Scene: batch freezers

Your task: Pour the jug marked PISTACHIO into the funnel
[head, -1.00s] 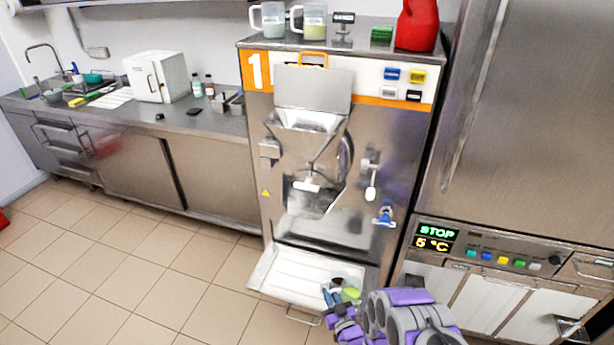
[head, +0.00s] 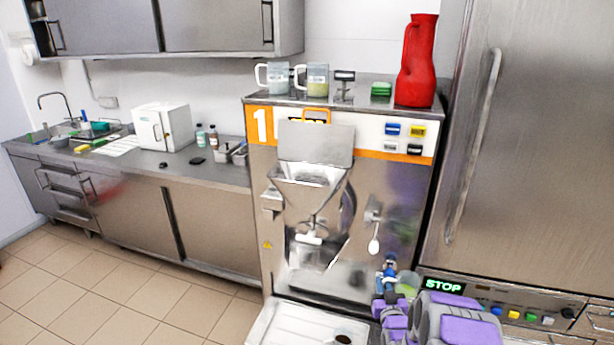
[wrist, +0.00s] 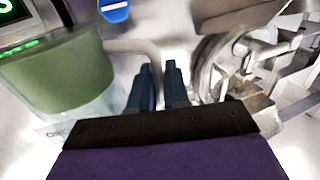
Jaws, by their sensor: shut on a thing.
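My gripper (head: 390,268) has its blue fingers shut on the handle of a clear jug (head: 409,283) with green contents, low in front of the machine's right side. In the wrist view the fingers (wrist: 158,80) are around the jug's pale handle, and the jug (wrist: 62,75) stands at the left, seemingly about upright. Its label is cut off, so I cannot read the name. The steel funnel (head: 308,176), a hopper with a raised lid, is on the machine's front, above and left of my gripper.
Two other jugs, one pale (head: 277,78) and one yellow-green (head: 317,80), stand on the machine's top beside a red jug (head: 416,65). A lever (head: 374,232) juts out between funnel and gripper. The white tray (head: 285,325) lies below, with a dark-filled cup (head: 343,339).

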